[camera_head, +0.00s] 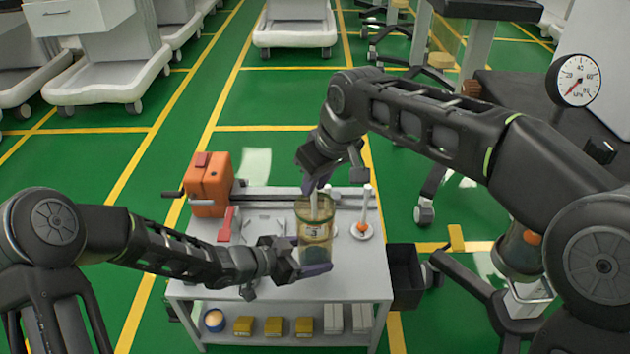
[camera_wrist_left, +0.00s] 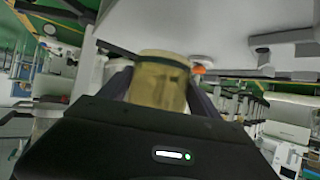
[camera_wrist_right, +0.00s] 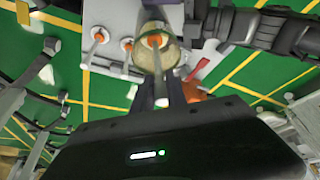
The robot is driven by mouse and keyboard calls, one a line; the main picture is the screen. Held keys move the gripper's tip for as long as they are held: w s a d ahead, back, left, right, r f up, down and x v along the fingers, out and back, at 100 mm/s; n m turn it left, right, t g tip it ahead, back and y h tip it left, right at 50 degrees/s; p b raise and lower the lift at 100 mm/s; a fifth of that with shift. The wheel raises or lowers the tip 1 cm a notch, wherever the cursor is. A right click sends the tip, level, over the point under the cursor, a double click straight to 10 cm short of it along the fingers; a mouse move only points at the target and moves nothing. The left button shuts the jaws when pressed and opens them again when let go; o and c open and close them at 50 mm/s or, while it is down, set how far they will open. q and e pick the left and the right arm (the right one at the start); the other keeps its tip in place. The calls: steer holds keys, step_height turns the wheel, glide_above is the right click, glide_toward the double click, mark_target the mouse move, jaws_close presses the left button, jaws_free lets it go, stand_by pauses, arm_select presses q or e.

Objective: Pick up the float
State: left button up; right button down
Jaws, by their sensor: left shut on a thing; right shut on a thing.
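A clear jar (camera_head: 316,247) with a yellowish tint and a label marked 3 stands upright at the front of the white cart. My left gripper (camera_head: 300,264) is shut around it low down; the jar fills the jaws in the left wrist view (camera_wrist_left: 160,82). My right gripper (camera_head: 318,184) is above the jar, pointing down and shut on the float's thin pale stem (camera_head: 314,206). In the right wrist view the stem (camera_wrist_right: 161,88) runs from the jaws into the jar (camera_wrist_right: 146,59), with the float's orange part (camera_wrist_right: 154,41) inside. How deep the float sits is unclear.
On the cart top (camera_head: 270,292), a stemmed piece with an orange part (camera_head: 362,228) stands right of the jar. An orange box (camera_head: 208,184) and a red item (camera_head: 226,224) are at left. A dark bin (camera_head: 405,276) hangs at right. Yellow boxes (camera_head: 243,326) are on the lower shelf.

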arm_select(q)
steer(key=shift+r+p, duration=3.25)
steer(key=shift+r, duration=0.5)
arm_select(e)
steer(key=shift+r, duration=3.75)
arm_select(q)
steer(key=o, duration=1.1)
steer(key=shift+c, duration=0.2)
steer(key=v, duration=1.2)
steer(key=shift+f, duration=0.1)
